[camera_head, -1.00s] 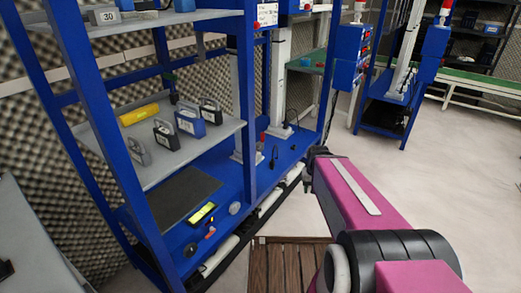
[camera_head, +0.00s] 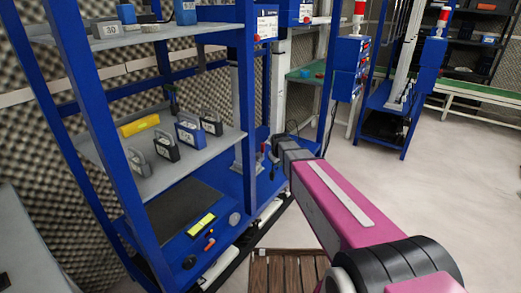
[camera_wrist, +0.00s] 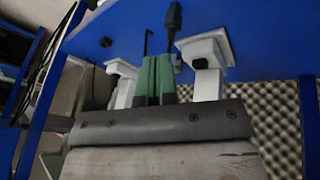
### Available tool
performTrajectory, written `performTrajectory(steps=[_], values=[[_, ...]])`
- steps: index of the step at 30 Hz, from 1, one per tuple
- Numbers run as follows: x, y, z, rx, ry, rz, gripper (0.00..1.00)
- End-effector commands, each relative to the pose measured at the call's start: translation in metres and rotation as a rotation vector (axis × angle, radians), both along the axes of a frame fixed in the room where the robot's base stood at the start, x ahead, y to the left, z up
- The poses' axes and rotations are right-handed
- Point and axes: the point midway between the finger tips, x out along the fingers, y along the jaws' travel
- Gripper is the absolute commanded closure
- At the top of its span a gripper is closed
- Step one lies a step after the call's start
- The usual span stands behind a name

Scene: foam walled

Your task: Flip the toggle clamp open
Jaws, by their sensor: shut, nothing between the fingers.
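A black-handled upright piece (camera_wrist: 173,22), which looks like the toggle clamp, stands on the blue bench in the wrist view, beside a thin bent black rod (camera_wrist: 148,42). In the head view the likely clamp (camera_head: 273,156) is a small dark shape near the arm's end; its exact state is too small to tell. My gripper (camera_wrist: 155,62) shows green fingers, closed together and empty, pointing towards the rod and black handle. I cannot tell whether they touch. In the head view the fingers are not clearly visible.
Two pale posts with square feet (camera_wrist: 207,50) stand on the blue bench (camera_wrist: 270,40) on either side of the fingers. A blue rack upright (camera_head: 249,110) is left of the arm's end. Boxes with handles (camera_head: 190,133) sit on the grey shelf. Floor (camera_head: 420,190) on the right is clear.

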Motion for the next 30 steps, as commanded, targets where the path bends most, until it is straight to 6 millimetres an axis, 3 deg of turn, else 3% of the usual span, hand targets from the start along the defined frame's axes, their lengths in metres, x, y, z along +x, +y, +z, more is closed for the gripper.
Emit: performTrajectory(steps=[1, 3, 6, 10, 23, 30], values=[[0.032, 0.025, 0.005, -0.016, -0.043, 0.058, 1.0], [0.057, 0.051, 0.013, -0.037, -0.099, 0.13, 1.0], [0.083, 0.08, 0.023, -0.064, -0.161, 0.21, 1.0], [0.102, 0.104, 0.032, -0.083, -0.211, 0.27, 1.0], [0.106, 0.112, 0.036, -0.092, -0.228, 0.292, 1.0], [0.113, 0.113, 0.027, -0.091, -0.228, 0.292, 1.0]])
